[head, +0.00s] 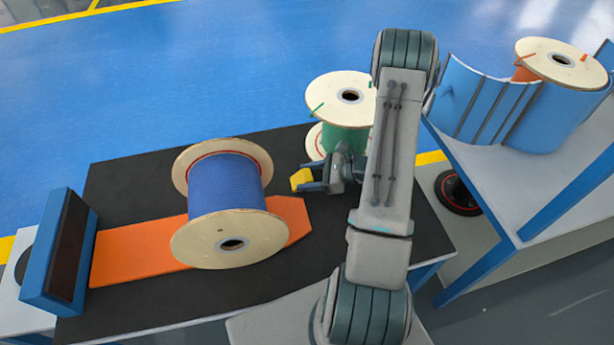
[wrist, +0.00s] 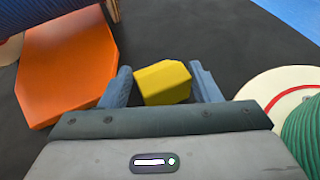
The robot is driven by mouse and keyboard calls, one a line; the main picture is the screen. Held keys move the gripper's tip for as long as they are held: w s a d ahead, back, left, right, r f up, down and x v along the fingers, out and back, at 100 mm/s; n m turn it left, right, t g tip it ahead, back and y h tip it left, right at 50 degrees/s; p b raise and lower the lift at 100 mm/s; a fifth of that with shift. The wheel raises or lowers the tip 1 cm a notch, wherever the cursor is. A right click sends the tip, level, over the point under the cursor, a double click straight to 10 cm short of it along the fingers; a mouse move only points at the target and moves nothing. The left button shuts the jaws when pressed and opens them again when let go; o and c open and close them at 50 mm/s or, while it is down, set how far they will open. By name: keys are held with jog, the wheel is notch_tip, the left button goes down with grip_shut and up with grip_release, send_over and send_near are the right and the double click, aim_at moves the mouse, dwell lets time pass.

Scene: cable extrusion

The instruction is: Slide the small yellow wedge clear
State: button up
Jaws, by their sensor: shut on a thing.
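The small yellow wedge (head: 301,179) is at the fingertips of my gripper (head: 313,179), just right of the blue cable spool (head: 225,185). In the wrist view the wedge (wrist: 163,83) sits between the two blue-grey fingers of my gripper (wrist: 162,80), which are shut on it. A thin dark gap seems to show beside the wedge. I cannot tell whether its underside touches the black tabletop (head: 130,185). The blue spool lies on its side on the orange ramp (head: 130,253), and the wedge is apart from both.
A green spool (head: 345,140) stands upright close behind my gripper; its pale flange (wrist: 285,95) is right in the wrist view. A blue-framed dark panel (head: 62,250) stands at the ramp's left end. Bare black tabletop lies behind the blue spool.

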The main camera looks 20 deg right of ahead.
jog(key=o, duration=1.1)
jog(key=shift+c, duration=0.2)
jog(key=p+v, duration=0.2)
jog(key=v, duration=1.2)
jog(key=shift+a, duration=0.1)
